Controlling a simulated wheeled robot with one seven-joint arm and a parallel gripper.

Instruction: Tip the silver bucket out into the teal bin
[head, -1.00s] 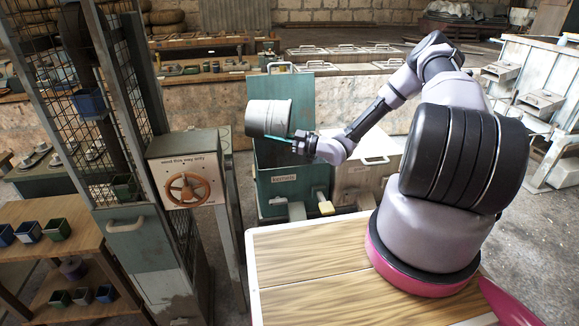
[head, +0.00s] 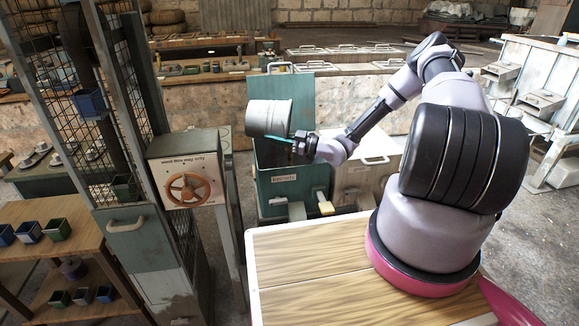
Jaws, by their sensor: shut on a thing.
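The silver bucket (head: 268,117) is held on its side above the teal bin (head: 283,187). Its long axis lies nearly level in the picture. My gripper (head: 297,141) is shut on the bucket at its lower right, where a thin teal strip shows. The bin's lid stands raised behind the bucket, and a small label is on the bin's front. The bucket's mouth and contents cannot be made out, and the inside of the bin is hidden.
A grey bin (head: 362,180) with a pale lid stands right of the teal one. A cabinet with a brown handwheel (head: 188,189) and a mesh-sided frame are close on the left. A wooden-topped surface (head: 320,270) fills the front.

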